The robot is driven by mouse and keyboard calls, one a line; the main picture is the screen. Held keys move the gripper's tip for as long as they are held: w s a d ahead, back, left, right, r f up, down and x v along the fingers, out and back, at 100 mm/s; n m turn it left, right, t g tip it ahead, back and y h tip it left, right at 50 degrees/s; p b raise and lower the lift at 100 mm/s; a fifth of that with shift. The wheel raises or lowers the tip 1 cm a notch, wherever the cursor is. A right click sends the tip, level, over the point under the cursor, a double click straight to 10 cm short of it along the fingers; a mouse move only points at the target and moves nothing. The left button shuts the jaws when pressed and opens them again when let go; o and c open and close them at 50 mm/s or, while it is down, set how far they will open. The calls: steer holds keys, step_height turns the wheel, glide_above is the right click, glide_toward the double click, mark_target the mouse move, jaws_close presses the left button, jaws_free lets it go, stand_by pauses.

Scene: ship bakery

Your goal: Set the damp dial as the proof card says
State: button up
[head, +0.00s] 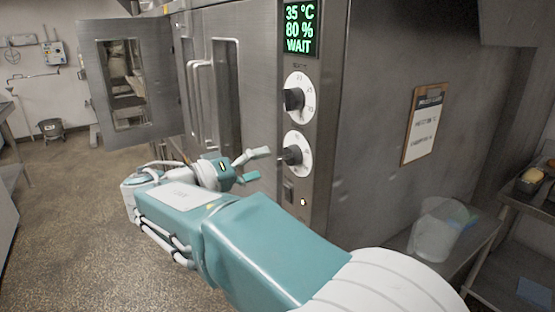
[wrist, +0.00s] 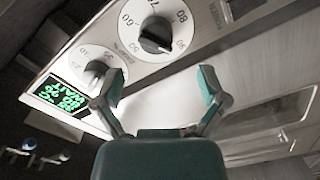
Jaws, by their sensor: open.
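The damp dial appears to be the lower white dial (head: 304,157) on the proofer's front strip. It also shows in the wrist view (wrist: 168,14), with a dark knob (wrist: 155,37) and printed numbers including 60 and 80. Where its knob points is unclear. My gripper (head: 255,165) is open and empty, just left of this dial, apart from it. In the wrist view, the fingertips (wrist: 162,86) are spread below the dial. The proof card (head: 424,124) hangs on a clipboard on the right-hand side panel; its print is too small to read.
The green display (head: 299,28) reads 35 °C, 80 %, WAIT. A second white dial (head: 301,97) sits between it and the lower one. A small switch (head: 288,191) is below. An open door (head: 128,85) stands left. A clear tub (head: 437,228) is at lower right.

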steer(key=v, duration=0.6)
steer(key=shift+s+a, duration=0.2)
steer(key=shift+a, duration=0.1)
steer(key=shift+d, duration=0.1)
steer(key=s+d+f+n+g+y, duration=0.1)
steer(key=s+d+f+g+y, duration=0.15)
steer(key=d, duration=0.75)
steer(key=s+d+f+n+g+y, duration=0.1)
steer(key=d+f+g+y, duration=0.25)
steer(key=d, duration=0.65)
steer(key=s+d+f+m+y, duration=0.1)
steer(key=s+d+f+y, duration=0.1)
steer(key=s+f+y, duration=0.2)
steer(key=s+d+f+m+t+y, duration=0.1)
steer(key=s+d+f+y, duration=0.2)
steer(key=s, duration=0.8)
step_height(320, 180, down, 5)
steer(key=shift+r+m+t+y, duration=0.1)
steer(key=shift+m+t+y, duration=0.2)
steer(key=shift+y, duration=0.7)
